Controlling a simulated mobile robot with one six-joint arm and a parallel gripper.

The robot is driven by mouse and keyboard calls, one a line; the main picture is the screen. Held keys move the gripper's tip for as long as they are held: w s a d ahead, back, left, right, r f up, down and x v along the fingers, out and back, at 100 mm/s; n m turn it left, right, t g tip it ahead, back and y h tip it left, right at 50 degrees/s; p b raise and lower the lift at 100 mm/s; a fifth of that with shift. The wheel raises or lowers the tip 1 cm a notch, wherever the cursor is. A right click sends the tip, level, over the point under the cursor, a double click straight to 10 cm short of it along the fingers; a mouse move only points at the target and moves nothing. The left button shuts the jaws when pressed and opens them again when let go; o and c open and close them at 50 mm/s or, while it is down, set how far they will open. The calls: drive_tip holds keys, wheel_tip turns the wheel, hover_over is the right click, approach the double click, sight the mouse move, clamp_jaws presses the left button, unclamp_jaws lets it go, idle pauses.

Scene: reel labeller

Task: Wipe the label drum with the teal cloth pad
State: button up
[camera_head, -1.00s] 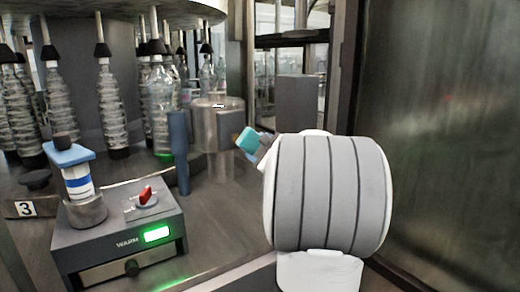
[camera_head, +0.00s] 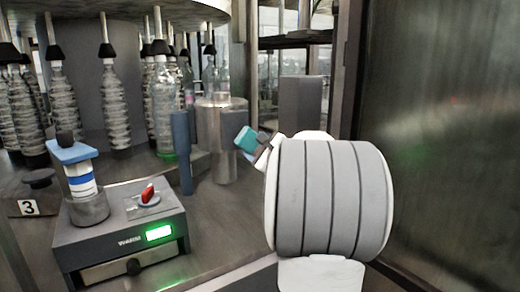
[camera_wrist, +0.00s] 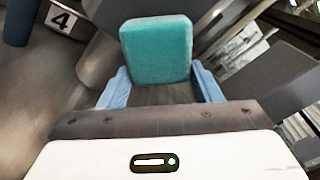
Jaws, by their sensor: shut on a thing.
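The teal cloth pad (camera_head: 246,139) is held at the end of my arm, just right of a metal cylinder (camera_head: 221,150) that looks like the label drum. In the wrist view the pad (camera_wrist: 157,50) sits upright between the blue fingers of my gripper (camera_wrist: 160,88), which is shut on it. My gripper also shows in the head view (camera_head: 259,149), partly hidden behind my own large white and grey arm link. In the head view the pad appears close to the drum's right side, but I cannot tell whether they touch.
A grey warmer box (camera_head: 120,230) with a red knob and green display stands at the lower left, holding a blue-topped bottle brush or pot (camera_head: 82,180). A blue post (camera_head: 181,152) stands left of the drum. Several bottles (camera_head: 114,105) hang behind under the carousel.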

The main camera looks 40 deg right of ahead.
sight(247, 147)
drive_tip(key=shift+a+b, duration=1.05)
drive_tip(key=shift+a, duration=0.6)
drive_tip(key=shift+f, duration=0.1)
drive_tip(key=shift+w+b, duration=0.1)
drive_tip(key=shift+b, duration=0.25)
drive_tip(key=shift+d, duration=0.15)
drive_tip(key=shift+d+r, duration=0.2)
drive_tip(key=shift+d, duration=1.75)
drive_tip(key=shift+s+a+f+b, duration=0.1)
drive_tip(key=shift+s+b, duration=0.35)
drive_tip(key=shift+s, duration=1.05)
drive_tip(key=shift+s+a+b, duration=0.1)
drive_tip(key=shift+s+b, duration=0.35)
drive_tip(key=shift+s, duration=1)
